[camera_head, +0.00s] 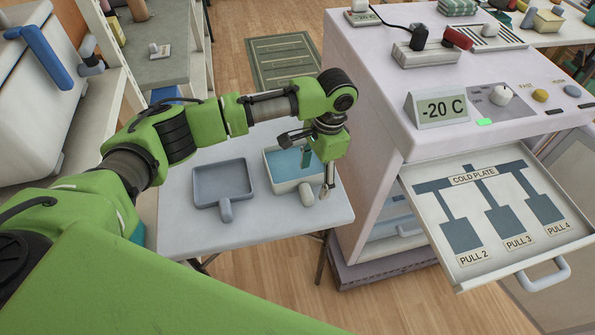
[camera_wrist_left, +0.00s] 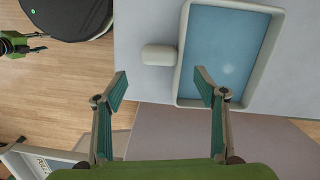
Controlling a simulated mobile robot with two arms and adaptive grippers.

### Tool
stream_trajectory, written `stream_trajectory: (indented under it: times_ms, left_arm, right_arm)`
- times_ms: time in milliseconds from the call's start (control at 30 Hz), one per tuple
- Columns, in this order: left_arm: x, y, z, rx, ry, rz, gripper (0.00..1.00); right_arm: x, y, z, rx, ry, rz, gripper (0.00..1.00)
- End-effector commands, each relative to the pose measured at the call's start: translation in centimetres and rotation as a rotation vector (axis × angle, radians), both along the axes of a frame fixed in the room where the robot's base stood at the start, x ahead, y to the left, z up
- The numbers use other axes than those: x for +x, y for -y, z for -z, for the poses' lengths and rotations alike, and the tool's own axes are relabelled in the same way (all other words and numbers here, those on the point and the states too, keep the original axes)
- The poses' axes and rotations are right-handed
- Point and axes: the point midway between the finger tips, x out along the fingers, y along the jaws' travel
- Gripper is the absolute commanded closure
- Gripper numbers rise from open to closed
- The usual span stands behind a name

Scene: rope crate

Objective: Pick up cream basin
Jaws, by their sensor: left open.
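The cream basin (camera_head: 284,187) stands on the pale table, with light blue contents and a short cream handle (camera_head: 306,194) facing the front. My left gripper (camera_head: 308,163) is open over its handle side, with one finger on each side in the head view. In the left wrist view the basin (camera_wrist_left: 184,96) shows at the upper right. Its handle (camera_wrist_left: 159,55) lies just ahead of the gap between the open fingers of the left gripper (camera_wrist_left: 162,82). Nothing is held. My right gripper (camera_wrist_left: 36,43) shows small at the left edge of that view; its jaws are too small to judge.
A grey basin (camera_head: 223,183) with a handle sits left on the same table (camera_head: 185,230). The white cabinet (camera_head: 372,120) stands close right, with its labelled cold plate drawer (camera_head: 440,262) pulled out. A shelf unit (camera_head: 120,65) is at left.

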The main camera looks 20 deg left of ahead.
Motion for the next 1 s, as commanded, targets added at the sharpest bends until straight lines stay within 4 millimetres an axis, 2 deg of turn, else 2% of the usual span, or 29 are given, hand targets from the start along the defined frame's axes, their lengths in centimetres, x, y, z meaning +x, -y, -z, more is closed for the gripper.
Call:
stream_trajectory:
  times_ms: [167, 300, 433, 733, 900, 933, 1000]
  left_arm:
    - [-0.3, -0.4, 1.2, 0.002, -0.001, 0.000, 0.35]
    - [-0.7, -1.0, 3.2, 0.002, -0.002, -0.001, 0.35]
    - [-0.8, -1.0, 4.9, 0.001, -0.001, 0.000, 0.35]
    - [-0.8, -1.0, 5.4, 0.001, 0.001, 0.001, 0.35]
    - [-0.8, -1.0, 5.4, 0.000, 0.000, 0.001, 0.79]
    - [-0.8, -1.0, 5.4, 0.001, 0.001, 0.001, 0.85]
    - [-0.7, -1.0, 5.3, 0.000, 0.003, 0.000, 0.85]
  right_arm:
    - [0.5, -1.1, -0.4, 0.013, 0.007, 0.003, 0.60]
    - [1.0, -2.2, -1.1, 0.025, 0.014, 0.004, 0.60]
    - [1.1, -2.3, -1.1, 0.027, 0.017, 0.002, 0.60]
    - [1.1, -1.8, -1.0, 0.021, 0.016, 0.000, 0.60]
    - [1.0, -1.3, -1.0, 0.016, 0.016, -0.001, 0.60]
    - [1.0, -1.3, -1.0, 0.016, 0.015, -0.001, 0.60]
    - [1.0, -1.2, -1.1, 0.015, 0.015, -0.001, 0.60]
